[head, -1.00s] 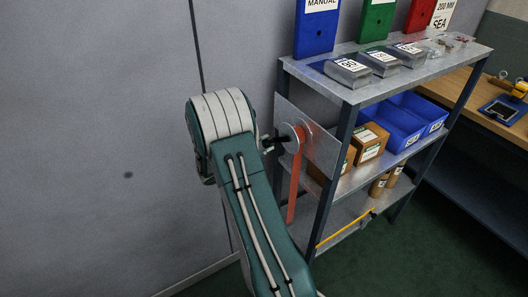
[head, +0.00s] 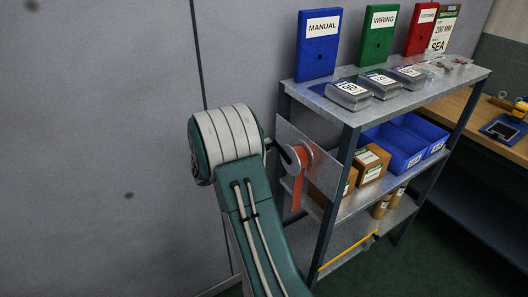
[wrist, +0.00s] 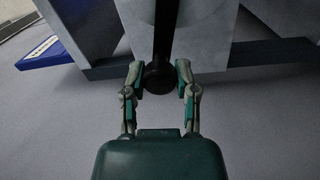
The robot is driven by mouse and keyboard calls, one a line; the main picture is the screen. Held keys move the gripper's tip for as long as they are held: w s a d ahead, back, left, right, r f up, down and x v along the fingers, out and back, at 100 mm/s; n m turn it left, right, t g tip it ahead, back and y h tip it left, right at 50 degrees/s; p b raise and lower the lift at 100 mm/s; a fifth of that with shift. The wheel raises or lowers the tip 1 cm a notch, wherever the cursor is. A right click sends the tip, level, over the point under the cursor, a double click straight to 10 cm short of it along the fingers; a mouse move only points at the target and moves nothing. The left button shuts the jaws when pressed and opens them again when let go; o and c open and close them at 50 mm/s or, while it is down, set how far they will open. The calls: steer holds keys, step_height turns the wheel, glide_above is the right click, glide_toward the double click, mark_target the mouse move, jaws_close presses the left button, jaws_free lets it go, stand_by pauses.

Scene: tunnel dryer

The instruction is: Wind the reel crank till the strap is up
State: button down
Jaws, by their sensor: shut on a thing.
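The grey reel (head: 304,156) is on a metal plate at the left end of the shelf unit. An orange-red strap (head: 297,195) is wound on it, and a short length hangs straight below. The black crank (head: 284,152) points up and left from the reel's hub. In the wrist view, its round black knob (wrist: 159,78) sits between the fingers of my gripper (wrist: 160,74), which is shut on it. The black crank arm (wrist: 163,35) runs up from the knob. In the head view my arm hides most of the gripper.
The shelf unit (head: 420,97) carries blue, green and red binders and grey boxes on top, with blue bins (head: 398,150) and cartons (head: 370,163) below. A grey wall (head: 100,140) stands close on the left. A wooden bench (head: 490,118) is at the far right.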

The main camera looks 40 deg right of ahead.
steer(key=shift+s+a+r+m, duration=0.1)
steer(key=shift+s+r+m, duration=0.1)
steer(key=shift+r+m, duration=0.35)
steer(key=shift+s+r+m, duration=0.2)
steer(key=shift+m, duration=0.65)
steer(key=shift+g, duration=0.4)
steer(key=shift+c, duration=1.9)
jaws_free()
steer(key=shift+s, duration=0.1)
steer(key=shift+a, duration=0.1)
steer(key=v, duration=1.2)
steer(key=shift+r, duration=0.1)
